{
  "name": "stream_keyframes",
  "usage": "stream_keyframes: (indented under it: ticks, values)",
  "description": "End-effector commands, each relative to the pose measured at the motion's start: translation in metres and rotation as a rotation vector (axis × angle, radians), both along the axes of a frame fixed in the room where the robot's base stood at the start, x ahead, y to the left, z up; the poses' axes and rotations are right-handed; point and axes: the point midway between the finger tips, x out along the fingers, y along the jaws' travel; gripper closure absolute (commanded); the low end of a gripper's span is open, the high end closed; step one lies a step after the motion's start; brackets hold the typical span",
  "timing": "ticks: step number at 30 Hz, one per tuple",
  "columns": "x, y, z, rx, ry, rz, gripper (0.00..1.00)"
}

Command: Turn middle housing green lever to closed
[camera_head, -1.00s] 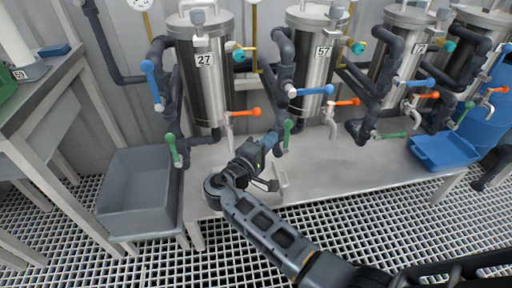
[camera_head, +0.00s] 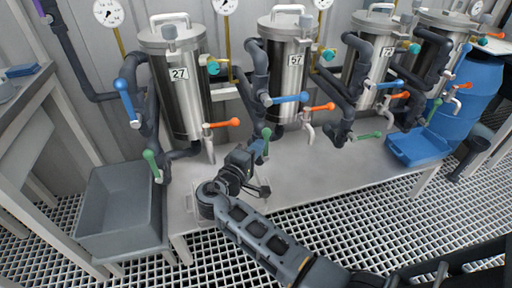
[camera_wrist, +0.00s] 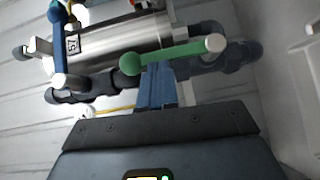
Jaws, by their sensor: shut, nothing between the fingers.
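The steel housing labelled 57 (camera_head: 285,72) stands between housings 27 and 72. Its green lever (camera_head: 265,141) points steeply up in the head view, with its round knob uppermost. In the wrist view the same green lever (camera_wrist: 175,53) lies nearly level across the picture, knob at left and pale pivot at right. My gripper (camera_wrist: 157,85) is shut and empty, its blue fingers right at the lever's middle; I cannot tell if they touch it. In the head view my gripper (camera_head: 254,152) is just beside the lever, partly hiding its lower end.
Housing 27 (camera_head: 182,95) and housing 72 (camera_head: 372,65) stand either side, with dark pipes and blue and orange levers (camera_head: 290,98) close by. A grey bin (camera_head: 120,205) is at left, a blue tray (camera_head: 418,148) at right. The bench front (camera_head: 330,180) is clear.

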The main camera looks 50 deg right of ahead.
Motion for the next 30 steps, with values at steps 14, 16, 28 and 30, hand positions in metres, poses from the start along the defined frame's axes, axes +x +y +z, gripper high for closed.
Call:
stream_keyframes:
  ticks: [14, 16, 28, 30]
  values:
    - [-0.005, -0.008, 0.006, 0.097, -0.066, -0.002, 1.0]
    - [-0.007, -0.011, 0.008, 0.133, -0.09, -0.004, 1.0]
    - [-0.023, -0.033, 0.013, 0.432, -0.292, -0.004, 1.0]
    - [-0.026, -0.038, 0.012, 0.487, -0.33, -0.004, 1.0]
